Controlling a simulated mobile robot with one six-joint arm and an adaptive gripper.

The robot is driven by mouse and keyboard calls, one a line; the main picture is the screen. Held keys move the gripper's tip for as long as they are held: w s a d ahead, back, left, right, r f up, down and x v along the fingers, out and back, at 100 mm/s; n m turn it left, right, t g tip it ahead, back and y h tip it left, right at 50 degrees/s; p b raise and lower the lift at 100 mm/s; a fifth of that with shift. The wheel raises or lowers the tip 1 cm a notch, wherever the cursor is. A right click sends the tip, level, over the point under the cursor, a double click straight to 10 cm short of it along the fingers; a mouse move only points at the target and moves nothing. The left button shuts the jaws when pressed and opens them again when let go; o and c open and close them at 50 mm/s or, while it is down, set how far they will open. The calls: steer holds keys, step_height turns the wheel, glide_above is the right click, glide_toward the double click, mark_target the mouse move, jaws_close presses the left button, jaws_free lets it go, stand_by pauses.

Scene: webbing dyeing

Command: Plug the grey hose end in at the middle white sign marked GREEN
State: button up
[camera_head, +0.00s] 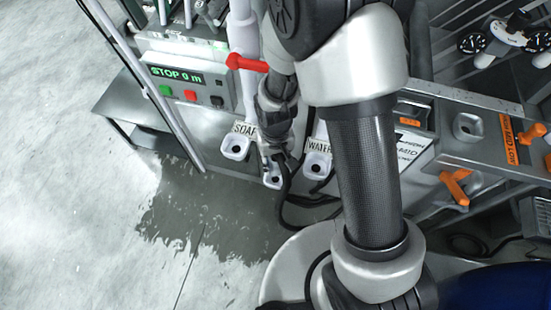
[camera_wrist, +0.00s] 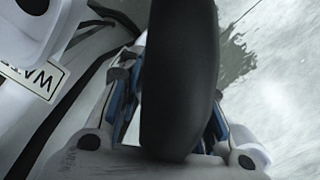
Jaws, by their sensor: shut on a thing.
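My gripper (camera_head: 275,152) is low at the front panel, between the SOAP and WATER signs. In the wrist view my gripper (camera_wrist: 170,115) has its blue-padded fingers on both sides of a thick dark hose piece (camera_wrist: 180,70) and is shut on it.
The SOAP socket (camera_head: 235,148) is at left and the WATER socket (camera_head: 318,166) at right, close to the gripper. A black hose (camera_head: 292,208) loops below. A red lever (camera_head: 247,64) and a control box (camera_head: 187,85) stand above. The wet floor at left is free.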

steer(key=shift+f+b, duration=2.45)
steer(key=shift+f, duration=0.85)
steer(key=o, duration=1.3)
steer(key=shift+c, duration=0.2)
steer(key=shift+r, duration=0.1)
step_height(320, 180, up, 12)
steer(key=shift+f, duration=0.1)
